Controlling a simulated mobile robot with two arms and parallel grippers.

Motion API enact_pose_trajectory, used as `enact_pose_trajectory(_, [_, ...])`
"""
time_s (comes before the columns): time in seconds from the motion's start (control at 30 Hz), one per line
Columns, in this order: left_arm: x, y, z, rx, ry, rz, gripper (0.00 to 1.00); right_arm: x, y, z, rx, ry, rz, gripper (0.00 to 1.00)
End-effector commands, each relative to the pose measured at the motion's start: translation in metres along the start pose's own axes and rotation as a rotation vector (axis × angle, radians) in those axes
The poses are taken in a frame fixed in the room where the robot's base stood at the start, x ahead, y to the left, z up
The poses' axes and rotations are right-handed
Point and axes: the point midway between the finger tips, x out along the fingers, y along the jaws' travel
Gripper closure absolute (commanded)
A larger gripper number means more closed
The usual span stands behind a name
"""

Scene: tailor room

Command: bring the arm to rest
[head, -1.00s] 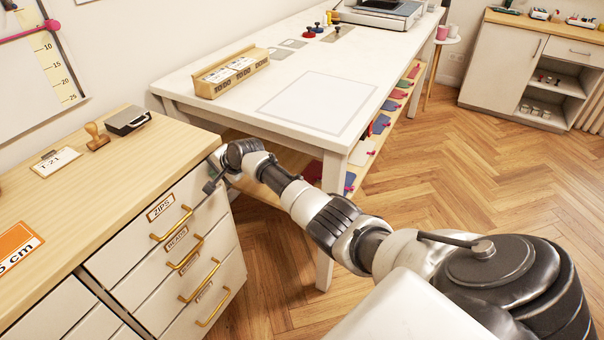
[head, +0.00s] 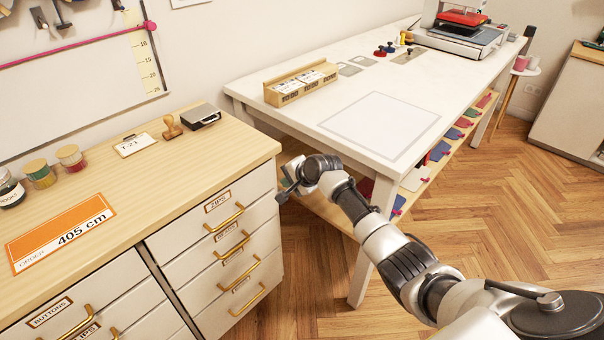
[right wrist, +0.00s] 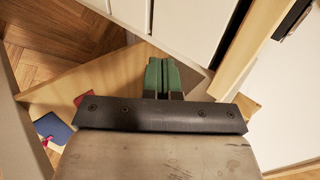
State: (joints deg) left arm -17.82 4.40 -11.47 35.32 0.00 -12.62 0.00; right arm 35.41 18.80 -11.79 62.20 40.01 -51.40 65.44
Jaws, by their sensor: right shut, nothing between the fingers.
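My right arm (head: 405,268) comes in from the lower right in the head view. My right gripper (head: 286,190) is at its far end, close to the right corner of the drawer cabinet, in the gap between the cabinet and the white table. In the right wrist view its two green fingers (right wrist: 164,76) are together with nothing between them. Pale drawer fronts (right wrist: 188,22) show just beyond the fingertips; I cannot tell whether they touch. My left gripper is not in view.
The drawer cabinet (head: 222,150) with brass handles stands left, carrying an order card (head: 62,232), a stamp (head: 172,127) and jars. The white table (head: 320,115) holds a wooden box (head: 300,84); its lower shelf holds coloured items. Wood floor (head: 500,230) is free at right.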

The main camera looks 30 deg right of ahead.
Motion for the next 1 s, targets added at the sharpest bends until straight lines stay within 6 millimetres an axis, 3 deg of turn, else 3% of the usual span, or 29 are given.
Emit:
enact_pose_trajectory(0.17, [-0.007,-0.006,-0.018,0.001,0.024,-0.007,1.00,-0.030,0.000,-0.001,-0.002,0.002,0.001,1.00])
enact_pose_trajectory(0.3, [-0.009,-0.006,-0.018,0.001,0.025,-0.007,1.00,-0.046,0.001,-0.001,0.000,0.002,0.001,1.00])
enact_pose_trajectory(0.5, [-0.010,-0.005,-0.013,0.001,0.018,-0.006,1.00,-0.057,0.001,0.000,-0.001,0.001,0.002,1.00])
enact_pose_trajectory(0.7, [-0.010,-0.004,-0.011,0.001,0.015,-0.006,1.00,-0.053,0.009,0.000,-0.008,0.003,0.013,1.00])
enact_pose_trajectory(0.77, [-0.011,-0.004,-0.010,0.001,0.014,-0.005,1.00,-0.045,0.024,0.002,-0.027,0.009,0.033,1.00])
enact_pose_trajectory(0.87, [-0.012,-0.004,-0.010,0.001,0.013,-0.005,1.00,-0.024,0.072,0.007,-0.093,0.026,0.092,1.00])
enact_pose_trajectory(1.0, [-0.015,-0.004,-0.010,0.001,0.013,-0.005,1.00,0.006,0.171,0.024,-0.253,0.041,0.212,1.00])
